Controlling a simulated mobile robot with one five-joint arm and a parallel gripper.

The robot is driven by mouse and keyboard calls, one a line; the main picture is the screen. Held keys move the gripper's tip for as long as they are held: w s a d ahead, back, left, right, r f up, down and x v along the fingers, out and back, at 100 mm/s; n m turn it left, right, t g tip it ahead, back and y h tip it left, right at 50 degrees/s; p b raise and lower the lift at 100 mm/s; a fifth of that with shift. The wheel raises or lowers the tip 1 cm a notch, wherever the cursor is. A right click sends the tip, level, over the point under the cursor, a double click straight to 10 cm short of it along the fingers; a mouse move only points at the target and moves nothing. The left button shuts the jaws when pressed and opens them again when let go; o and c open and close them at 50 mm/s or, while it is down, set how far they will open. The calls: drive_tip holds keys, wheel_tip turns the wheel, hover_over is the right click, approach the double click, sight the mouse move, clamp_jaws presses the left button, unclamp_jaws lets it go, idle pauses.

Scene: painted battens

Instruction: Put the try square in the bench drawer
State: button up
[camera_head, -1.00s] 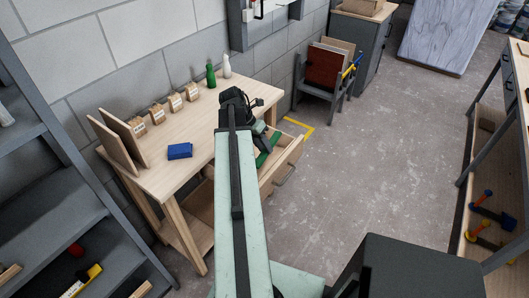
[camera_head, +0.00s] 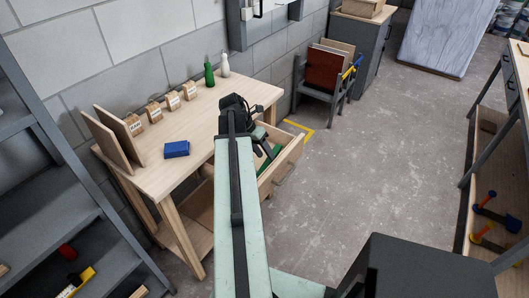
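A green, narrow piece (camera_head: 270,158) shows inside the drawer, just below my gripper. It may be part of the try square, but its full shape is hidden and I cannot tell. My gripper (camera_head: 266,146) is dark and sits over the drawer opening, close to the green piece. My arm hides part of the drawer and bench. The fingers are too small to tell whether they are open or touching the piece.
A grey shelf (camera_head: 45,200) stands left. The floor (camera_head: 370,150) right of the drawer is clear.

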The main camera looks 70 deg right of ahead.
idle(0.3)
drive_tip(key=shift+r+p, duration=0.3)
drive_tip(key=shift+p, duration=0.05)
drive_tip(key=p+v, duration=1.1)
drive_tip(key=v, duration=0.1)
drive_tip(key=shift+r, duration=0.35)
